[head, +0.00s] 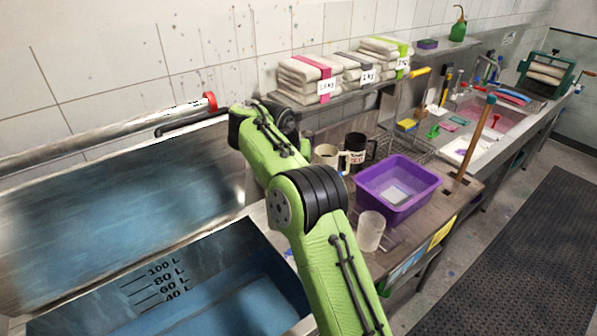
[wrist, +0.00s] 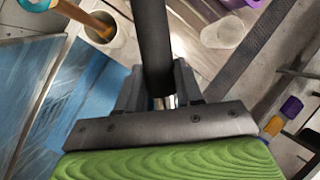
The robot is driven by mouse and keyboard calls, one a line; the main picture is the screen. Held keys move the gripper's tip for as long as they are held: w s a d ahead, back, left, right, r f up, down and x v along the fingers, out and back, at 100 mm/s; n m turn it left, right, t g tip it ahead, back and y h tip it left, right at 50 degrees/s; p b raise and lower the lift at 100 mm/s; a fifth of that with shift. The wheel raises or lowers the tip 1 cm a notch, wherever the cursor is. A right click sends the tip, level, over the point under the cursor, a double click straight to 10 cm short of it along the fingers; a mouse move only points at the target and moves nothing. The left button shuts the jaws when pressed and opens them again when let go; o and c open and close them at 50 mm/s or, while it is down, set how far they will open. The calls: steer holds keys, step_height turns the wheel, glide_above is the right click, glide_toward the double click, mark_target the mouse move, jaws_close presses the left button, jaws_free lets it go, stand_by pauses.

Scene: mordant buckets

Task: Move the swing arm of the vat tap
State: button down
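In the head view a grey metal pipe with a red collar (head: 210,101) runs along the wall above the blue-lined vat (head: 90,300). A thinner dark tube, apparently the tap's swing arm (head: 190,120), lies just below it, with a bent end at the left and its right part behind my green arm. My gripper is hidden there behind my wrist. In the wrist view my gripper (wrist: 161,88) has a finger on each side of a dark round bar (wrist: 152,35), apparently the swing arm, and appears closed on it. The bar runs up out of the picture.
Right of my arm, a purple basin (head: 398,190), a clear beaker (head: 370,231) and a black mug (head: 357,150) stand on the counter. Folded cloth stacks (head: 305,78) sit on a shelf behind. A wooden stick (head: 478,135) stands upright farther right.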

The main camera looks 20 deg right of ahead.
steer(key=c, duration=0.7)
jaws_free()
steer(key=shift+c, duration=0.2)
steer(key=p+v, duration=0.7)
steer(key=v, duration=0.8)
steer(key=shift+r, duration=0.35)
steer(key=shift+a, duration=0.1)
steer(key=shift+c, duration=0.2)
